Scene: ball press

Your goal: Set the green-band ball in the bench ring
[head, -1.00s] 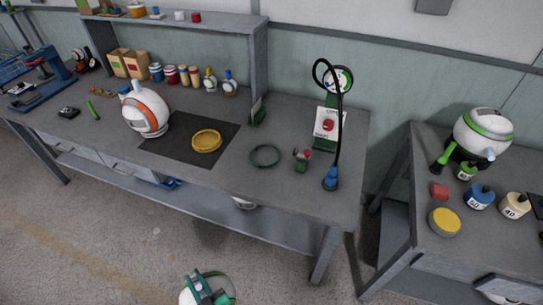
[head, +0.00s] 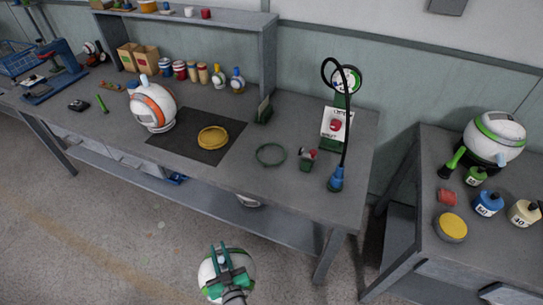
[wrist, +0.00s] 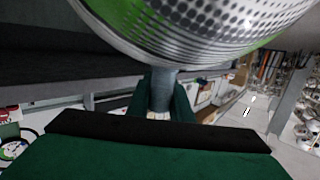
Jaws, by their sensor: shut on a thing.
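My gripper (head: 226,262) is shut on the grey neck (wrist: 162,90) of a white ball with a green band, held in the air in front of the bench. In the wrist view this green-band ball (wrist: 195,30) fills the top, with a dotted silver face. In the head view the ball (head: 207,272) is partly hidden behind my gripper. On the bench a yellow ring (head: 213,138) lies on a dark mat (head: 172,140). A thin dark green ring (head: 271,155) lies to its right on the bare top.
An orange-band ball (head: 153,106) stands left of the yellow ring. Another white-and-green ball (head: 495,137) is on the right table (head: 480,255). The front bench edge lies between.

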